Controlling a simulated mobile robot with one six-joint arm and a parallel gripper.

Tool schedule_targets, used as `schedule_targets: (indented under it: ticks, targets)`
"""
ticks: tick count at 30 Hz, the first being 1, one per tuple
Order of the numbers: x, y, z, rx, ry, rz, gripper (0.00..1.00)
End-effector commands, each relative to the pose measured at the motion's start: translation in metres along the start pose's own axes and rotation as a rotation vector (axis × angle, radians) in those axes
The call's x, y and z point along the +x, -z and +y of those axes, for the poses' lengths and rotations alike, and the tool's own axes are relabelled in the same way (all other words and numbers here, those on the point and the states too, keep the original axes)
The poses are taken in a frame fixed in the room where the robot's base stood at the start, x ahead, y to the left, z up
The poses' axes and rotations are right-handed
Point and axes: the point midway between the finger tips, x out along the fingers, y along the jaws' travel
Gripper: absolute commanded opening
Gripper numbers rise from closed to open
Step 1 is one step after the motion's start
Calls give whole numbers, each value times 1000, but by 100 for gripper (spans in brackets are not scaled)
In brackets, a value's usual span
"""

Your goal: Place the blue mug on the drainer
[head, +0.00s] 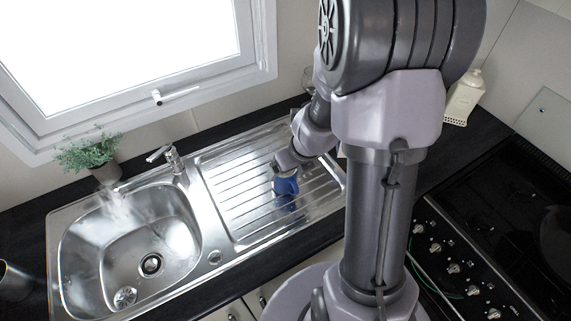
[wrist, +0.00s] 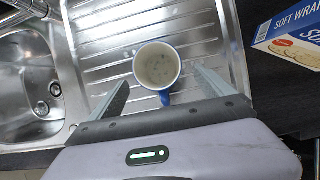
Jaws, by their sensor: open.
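The blue mug (wrist: 157,66) stands upright on the ribbed metal drainer (wrist: 97,38), its pale inside facing the wrist camera and its handle towards my gripper. In the head view the mug (head: 286,186) shows as a blue shape on the drainer (head: 232,196), partly hidden by the end of my arm. My gripper (wrist: 160,88) is open, with one finger to the left of the mug and the other to its right. I see space between each finger and the mug in the wrist view.
The sink basin (head: 130,232) lies left of the drainer, with a tap (head: 172,160) behind it. A potted plant (head: 90,155) stands at the sink's back left. A soft wrap box (wrist: 290,38) is right of the drainer. The hob (head: 500,230) is at the right.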

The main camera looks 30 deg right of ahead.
Motion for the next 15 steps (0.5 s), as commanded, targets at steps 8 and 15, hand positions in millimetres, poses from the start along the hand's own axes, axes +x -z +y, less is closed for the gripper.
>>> schedule_targets:
  ticks: [8, 15]
  targets:
    - [-50, -10, 11, -103, -15, -26, 92]
    - [-203, -23, 141, -1519, -62, -279, 92]
